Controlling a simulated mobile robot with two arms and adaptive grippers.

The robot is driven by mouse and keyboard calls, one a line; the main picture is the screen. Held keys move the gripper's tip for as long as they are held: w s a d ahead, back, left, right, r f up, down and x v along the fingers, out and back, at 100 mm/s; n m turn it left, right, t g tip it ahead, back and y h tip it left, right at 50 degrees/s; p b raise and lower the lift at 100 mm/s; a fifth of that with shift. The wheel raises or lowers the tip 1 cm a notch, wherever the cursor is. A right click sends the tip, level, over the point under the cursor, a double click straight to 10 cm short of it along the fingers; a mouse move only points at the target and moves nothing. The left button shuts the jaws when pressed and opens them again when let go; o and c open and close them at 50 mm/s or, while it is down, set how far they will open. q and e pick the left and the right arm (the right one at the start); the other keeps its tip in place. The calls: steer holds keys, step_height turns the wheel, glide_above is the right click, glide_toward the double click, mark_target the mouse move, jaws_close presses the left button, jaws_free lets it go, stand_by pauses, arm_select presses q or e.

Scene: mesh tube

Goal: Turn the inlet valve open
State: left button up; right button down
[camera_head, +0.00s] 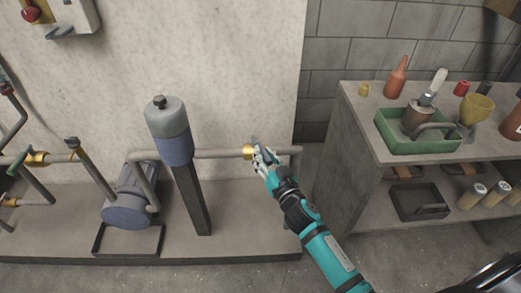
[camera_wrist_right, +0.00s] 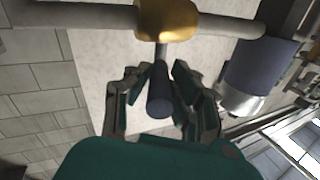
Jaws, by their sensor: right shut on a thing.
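The inlet valve is a brass body (camera_head: 248,152) on the grey horizontal pipe, right of the grey-blue cylinder. In the right wrist view, the brass body (camera_wrist_right: 167,17) is at the top. A dark grey lever handle (camera_wrist_right: 159,92) on a thin stem points from it toward the camera. My right gripper (camera_head: 264,158) is at the valve, its fingers closed around the handle. In the wrist view, the fingers (camera_wrist_right: 154,82) stand on both sides of the handle. In the head view, the gripper mostly hides the handle. My left gripper is not in view.
The grey-blue cylinder (camera_head: 170,135) on a dark post and a pump (camera_head: 127,205) stand to the left. More pipes with brass valves (camera_head: 37,159) are at far left. A bench at right holds a green tray (camera_head: 427,147) and bottles. The floor in front is clear.

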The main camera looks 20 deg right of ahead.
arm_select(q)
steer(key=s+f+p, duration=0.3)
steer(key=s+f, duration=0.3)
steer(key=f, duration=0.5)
arm_select(e)
steer(key=d+n+y, duration=0.1)
steer(key=y, duration=0.1)
steer(key=d+n+g+y, duration=0.1)
steer(key=n+y, duration=0.1)
steer(key=w+d+n+g+y, duration=0.1)
steer(key=y, duration=0.1)
steer(key=shift+r+n+y, duration=0.15)
steer(key=shift+n+y, duration=0.25)
steer(key=shift+w+d+n+g+y, duration=0.15)
steer(key=shift+d+n+g+y, duration=0.2)
steer(key=shift+y, duration=0.25)
steer(key=n+g+y+b, duration=0.1)
steer(key=w+n+g+y+b, duration=0.1)
steer(key=y, duration=0.1)
steer(key=shift+d, duration=0.4)
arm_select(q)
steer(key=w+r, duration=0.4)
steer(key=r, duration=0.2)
arm_select(e)
steer(key=shift+n+g+y, duration=0.3)
steer(key=shift+n+g, duration=0.05)
steer(key=shift+g, duration=0.2)
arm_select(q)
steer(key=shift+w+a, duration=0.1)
